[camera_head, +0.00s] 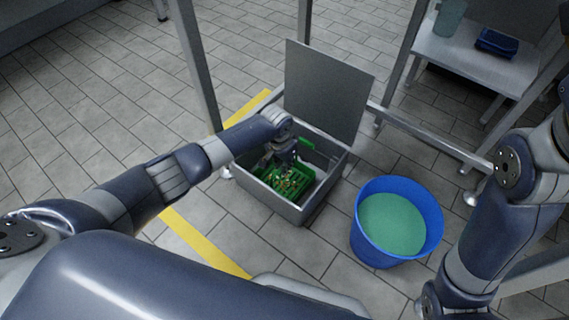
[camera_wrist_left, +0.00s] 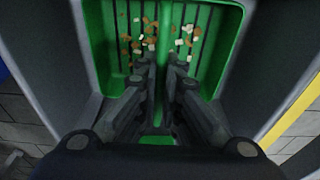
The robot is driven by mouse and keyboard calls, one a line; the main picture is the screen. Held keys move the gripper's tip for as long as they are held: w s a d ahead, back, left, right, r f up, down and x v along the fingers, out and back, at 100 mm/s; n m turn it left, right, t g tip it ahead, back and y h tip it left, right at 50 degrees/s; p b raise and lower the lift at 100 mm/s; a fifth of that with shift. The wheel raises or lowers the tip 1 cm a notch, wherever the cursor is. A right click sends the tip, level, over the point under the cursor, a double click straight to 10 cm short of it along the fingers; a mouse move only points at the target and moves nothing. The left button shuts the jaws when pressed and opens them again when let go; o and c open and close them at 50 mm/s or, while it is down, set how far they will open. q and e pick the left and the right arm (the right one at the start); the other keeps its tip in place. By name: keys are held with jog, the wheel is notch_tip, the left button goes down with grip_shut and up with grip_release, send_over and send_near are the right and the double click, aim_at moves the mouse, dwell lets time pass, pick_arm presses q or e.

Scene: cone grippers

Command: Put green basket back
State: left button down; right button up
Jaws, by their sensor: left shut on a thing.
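The green basket (camera_head: 283,182) sits inside an open grey metal box (camera_head: 294,212) on the floor, below the box's raised lid. Bits of brown and pale debris lie in the basket. My left gripper reaches down into the box from the left. In the left wrist view my left gripper (camera_wrist_left: 165,65) is shut on the green basket's upright middle part, and the basket (camera_wrist_left: 228,30) lies between the grey box walls (camera_wrist_left: 262,70). Whether the basket touches the box's bottom cannot be told. My right arm shows at the right edge of the head view, but its gripper is out of view.
The box's raised lid (camera_head: 325,95) stands upright behind it. A blue bucket (camera_head: 368,235) with green liquid stands right of the box. Metal table legs and a rail (camera_head: 425,132) frame the area. Tiled floor is clear at left.

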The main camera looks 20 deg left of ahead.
pick_arm(q)
jog(key=shift+f, duration=0.1)
jog(key=c, duration=1.7)
grip_release()
jog(key=r, duration=0.4)
jog(key=s+r, duration=0.1)
jog(key=r, duration=0.7)
jog(key=shift+s+a, duration=0.3)
jog(key=shift+s, duration=0.05)
